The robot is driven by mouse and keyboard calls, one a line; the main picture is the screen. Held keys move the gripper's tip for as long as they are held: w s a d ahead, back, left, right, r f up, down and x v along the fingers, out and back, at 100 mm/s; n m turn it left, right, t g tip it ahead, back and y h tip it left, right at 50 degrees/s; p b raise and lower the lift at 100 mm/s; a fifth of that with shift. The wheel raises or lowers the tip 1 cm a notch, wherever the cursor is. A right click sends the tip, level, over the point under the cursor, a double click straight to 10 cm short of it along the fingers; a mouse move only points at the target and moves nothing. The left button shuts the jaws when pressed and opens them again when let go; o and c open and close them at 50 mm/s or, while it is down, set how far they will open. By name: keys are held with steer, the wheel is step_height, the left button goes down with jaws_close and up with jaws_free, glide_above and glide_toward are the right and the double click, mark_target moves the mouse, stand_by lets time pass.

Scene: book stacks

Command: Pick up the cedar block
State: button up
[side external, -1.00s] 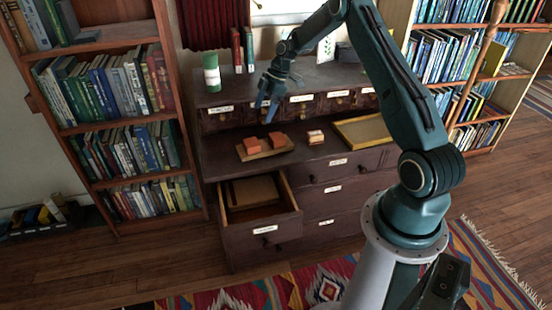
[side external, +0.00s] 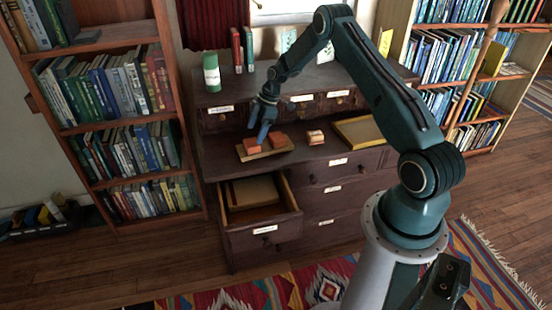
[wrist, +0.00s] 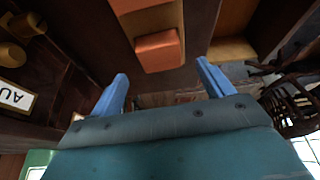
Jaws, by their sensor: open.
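Two reddish-brown blocks sit on a small wooden board on the dark cabinet's ledge: a left block (side external: 252,146) and a right block (side external: 277,140). I cannot tell which is the cedar block; no label shows on either. My gripper (side external: 262,138) is open, its blue fingers just above the board, close to the blocks. In the wrist view, one reddish block (wrist: 158,52) lies ahead of the open fingers (wrist: 162,86), with nothing between them. Another block (wrist: 135,5) is cut off at the top edge.
A small layered block (side external: 315,137) and a yellow-edged tray (side external: 362,132) stand to the right on the ledge. Labelled small drawers (side external: 300,105) rise behind. An open drawer (side external: 262,222) juts out below. A green-and-white can (side external: 211,72) stands on top.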

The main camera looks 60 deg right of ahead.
mark_target(252, 142)
steer(key=shift+x, duration=2.25)
steer(key=shift+s, duration=0.15)
steer(key=c, duration=1.1)
steer(key=shift+r, duration=0.1)
step_height(252, 142, up, 20)
steer(key=shift+f, duration=0.1)
